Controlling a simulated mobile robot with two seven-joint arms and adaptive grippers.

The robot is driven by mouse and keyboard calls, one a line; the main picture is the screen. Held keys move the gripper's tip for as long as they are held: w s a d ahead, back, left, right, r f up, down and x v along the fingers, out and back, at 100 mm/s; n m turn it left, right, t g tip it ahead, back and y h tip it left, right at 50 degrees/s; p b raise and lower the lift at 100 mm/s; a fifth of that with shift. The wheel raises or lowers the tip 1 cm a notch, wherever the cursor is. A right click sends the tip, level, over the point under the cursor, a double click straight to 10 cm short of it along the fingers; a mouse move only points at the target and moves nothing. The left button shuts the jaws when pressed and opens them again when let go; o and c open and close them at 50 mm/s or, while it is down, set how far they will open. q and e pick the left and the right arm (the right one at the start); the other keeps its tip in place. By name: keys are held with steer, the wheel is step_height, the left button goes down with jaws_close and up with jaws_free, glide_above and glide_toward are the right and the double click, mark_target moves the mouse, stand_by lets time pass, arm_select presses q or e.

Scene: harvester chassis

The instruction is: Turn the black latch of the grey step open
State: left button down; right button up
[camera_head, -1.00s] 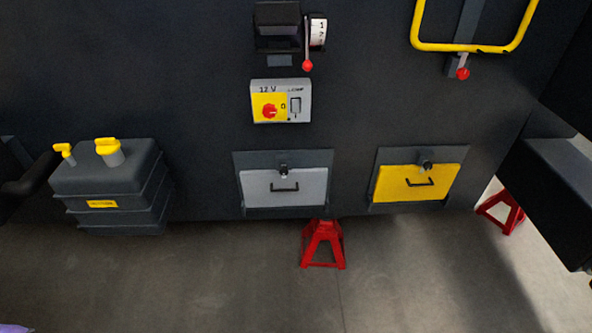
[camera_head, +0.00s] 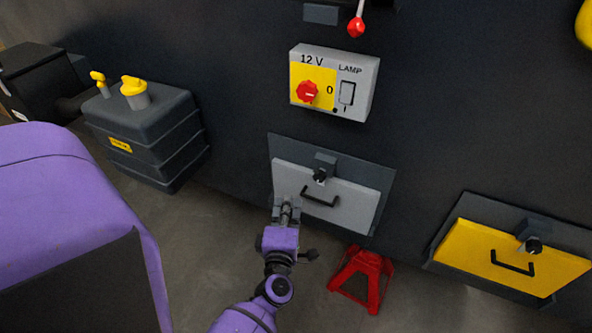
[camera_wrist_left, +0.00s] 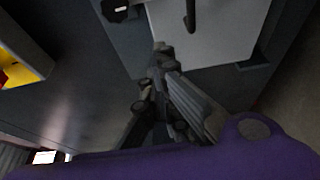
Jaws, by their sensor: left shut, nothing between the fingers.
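The grey step (camera_head: 335,200) is a light grey panel with a black handle, set in a dark frame low on the chassis. Its black latch (camera_head: 320,176) sits at the top middle of the panel, above the handle. My left gripper (camera_head: 286,208) is at the panel's lower left, below and left of the latch, shut and empty. In the left wrist view the gripper (camera_wrist_left: 162,50) is in front of the grey step (camera_wrist_left: 215,30); the black latch (camera_wrist_left: 120,8) is at the top edge, apart from the fingers. My right gripper is not in view.
A yellow step (camera_head: 510,262) with its own latch is to the right. A red stand (camera_head: 362,278) is on the floor below the grey step. A 12 V switch box (camera_head: 334,82) is above. A dark tank (camera_head: 150,130) with yellow caps is at left.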

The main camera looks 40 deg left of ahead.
mark_target(306, 175)
arm_select(q)
steer(key=x, duration=0.8)
steer(key=shift+w+a+r, duration=0.15)
steer(key=shift+w+r, duration=0.1)
steer(key=d, duration=0.1)
steer(key=w+d, duration=0.1)
steer(key=shift+d+p, duration=0.35)
steer(key=shift+p, duration=0.05)
steer(key=shift+w+d+f, duration=0.1)
steer(key=shift+w+d, duration=0.05)
steer(key=shift+d, duration=0.35)
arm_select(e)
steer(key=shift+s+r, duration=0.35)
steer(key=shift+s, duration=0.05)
arm_select(q)
steer(key=shift+d, duration=0.1)
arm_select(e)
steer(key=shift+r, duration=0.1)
arm_select(q)
steer(key=shift+d+f+n+p, duration=0.15)
steer(key=shift+n+p, duration=0.15)
steer(key=shift+n, duration=0.2)
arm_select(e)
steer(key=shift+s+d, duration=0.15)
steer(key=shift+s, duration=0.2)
